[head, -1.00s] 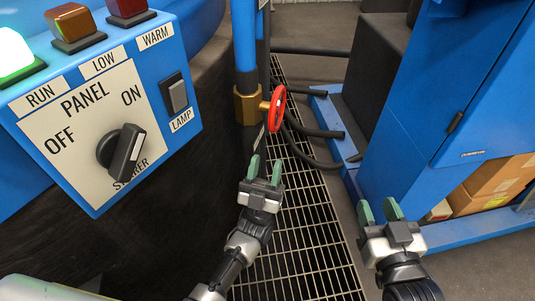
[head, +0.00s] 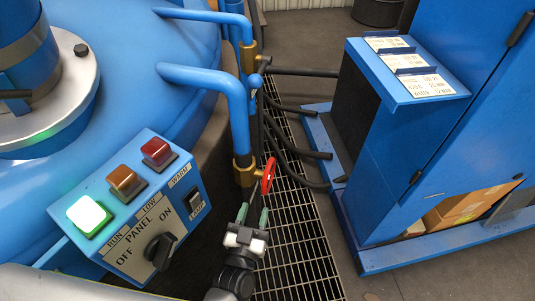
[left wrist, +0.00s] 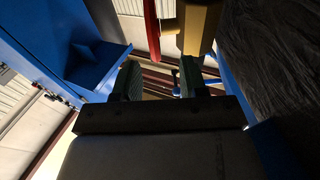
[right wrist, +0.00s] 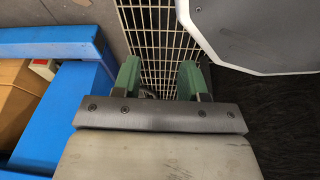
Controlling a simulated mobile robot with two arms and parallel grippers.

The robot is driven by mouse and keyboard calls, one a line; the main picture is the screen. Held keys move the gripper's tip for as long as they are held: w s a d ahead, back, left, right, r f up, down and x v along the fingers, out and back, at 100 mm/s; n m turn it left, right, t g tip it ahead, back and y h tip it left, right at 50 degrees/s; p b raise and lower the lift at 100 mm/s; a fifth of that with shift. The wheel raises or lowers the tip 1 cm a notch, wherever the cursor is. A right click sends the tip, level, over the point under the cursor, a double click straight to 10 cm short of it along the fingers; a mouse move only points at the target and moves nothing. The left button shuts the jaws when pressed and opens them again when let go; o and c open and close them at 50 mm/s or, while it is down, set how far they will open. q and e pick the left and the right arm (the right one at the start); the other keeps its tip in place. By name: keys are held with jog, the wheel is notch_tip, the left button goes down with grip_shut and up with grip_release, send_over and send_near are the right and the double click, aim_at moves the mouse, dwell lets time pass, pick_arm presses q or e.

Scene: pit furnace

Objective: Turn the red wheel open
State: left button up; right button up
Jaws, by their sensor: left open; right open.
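The red wheel (head: 268,175) is on a brass valve (head: 244,172) on the blue pipe, above the floor grating. It stands edge-on to the head view. My left gripper (head: 252,215) is open and empty, just below and in front of the wheel, apart from it in the head view. In the left wrist view the red wheel (left wrist: 152,28) and brass valve (left wrist: 198,28) show beyond the open fingers (left wrist: 158,82). My right gripper is not in the head view. In its wrist view its fingers (right wrist: 160,80) are open and empty over the grating.
The panel box (head: 150,215) with lit green, amber and red lamps and a black knob (head: 160,250) stands left of my left arm. A blue cabinet (head: 425,140) is on the right. Black hoses (head: 300,150) cross the grating (head: 300,240) behind the wheel.

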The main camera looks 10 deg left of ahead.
aim_at(267, 180)
pick_arm(q)
jog(key=shift+g, duration=0.8)
jog(key=w, duration=0.3)
jog(key=w+d+r+p, duration=0.1)
jog(key=w, duration=0.2)
jog(key=w+d+p, duration=0.1)
jog(key=w, duration=0.2)
jog(key=shift+r, duration=0.35)
pick_arm(e)
jog(key=s+d+g, duration=0.2)
jog(key=s, duration=0.6)
jog(key=shift+s+g+h, duration=0.3)
jog(key=shift+d+r, duration=0.1)
pick_arm(q)
grip_shut()
